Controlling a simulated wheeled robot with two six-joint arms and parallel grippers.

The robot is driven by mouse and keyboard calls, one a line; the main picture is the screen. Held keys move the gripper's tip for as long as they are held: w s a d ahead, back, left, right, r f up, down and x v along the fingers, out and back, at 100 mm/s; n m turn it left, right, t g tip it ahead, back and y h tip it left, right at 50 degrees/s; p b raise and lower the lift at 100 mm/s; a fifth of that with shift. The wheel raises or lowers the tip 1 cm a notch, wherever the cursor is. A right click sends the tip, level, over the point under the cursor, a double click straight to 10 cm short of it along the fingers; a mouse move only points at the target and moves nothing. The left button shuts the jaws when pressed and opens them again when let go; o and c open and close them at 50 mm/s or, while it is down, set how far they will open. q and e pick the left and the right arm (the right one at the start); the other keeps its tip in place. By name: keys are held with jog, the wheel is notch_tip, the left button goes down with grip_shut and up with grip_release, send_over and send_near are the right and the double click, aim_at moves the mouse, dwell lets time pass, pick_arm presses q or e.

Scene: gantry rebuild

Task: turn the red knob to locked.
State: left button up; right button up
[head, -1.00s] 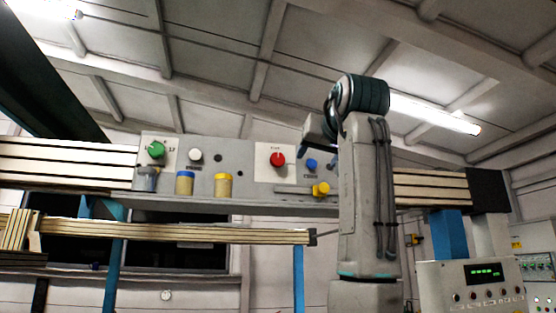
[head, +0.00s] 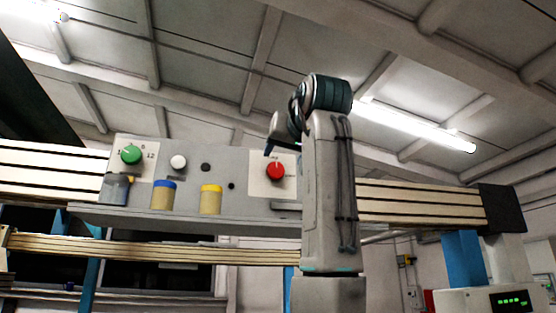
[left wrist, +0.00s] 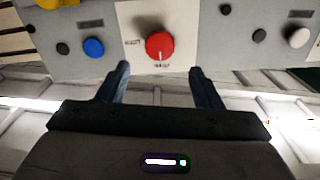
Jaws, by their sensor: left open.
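The red knob (head: 275,171) sits on a white plate on the grey panel, just below and beside my left gripper (head: 268,150) in the head view. In the left wrist view the red knob (left wrist: 160,46) lies beyond and between the two fingers of the open left gripper (left wrist: 162,78). The fingers do not touch it. A pale pointer line on the knob points toward the fingers' side in that view; the small labels on the plate are too blurred to read. My right gripper is not in view.
On the panel are a green knob (head: 131,155), a white button (head: 178,162) and, in the left wrist view, a blue knob (left wrist: 93,47). Yellow and blue-capped jars (head: 162,195) stand on the ledge (head: 190,219) below. A control box (head: 490,301) stands at the lower right.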

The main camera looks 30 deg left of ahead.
aim_at(277, 169)
pick_arm(q)
jog(key=p+x, duration=0.1)
jog(key=x, duration=0.3)
jog(key=shift+w, duration=0.1)
jog(key=x, duration=0.1)
jog(key=p+x, duration=0.1)
jog(key=x, duration=0.2)
jog(key=shift+f, duration=0.25)
jog(key=shift+s+d+r, duration=0.1)
jog(key=shift+s+d, duration=0.15)
jog(key=shift+c, duration=0.2)
jog(key=c, duration=0.9)
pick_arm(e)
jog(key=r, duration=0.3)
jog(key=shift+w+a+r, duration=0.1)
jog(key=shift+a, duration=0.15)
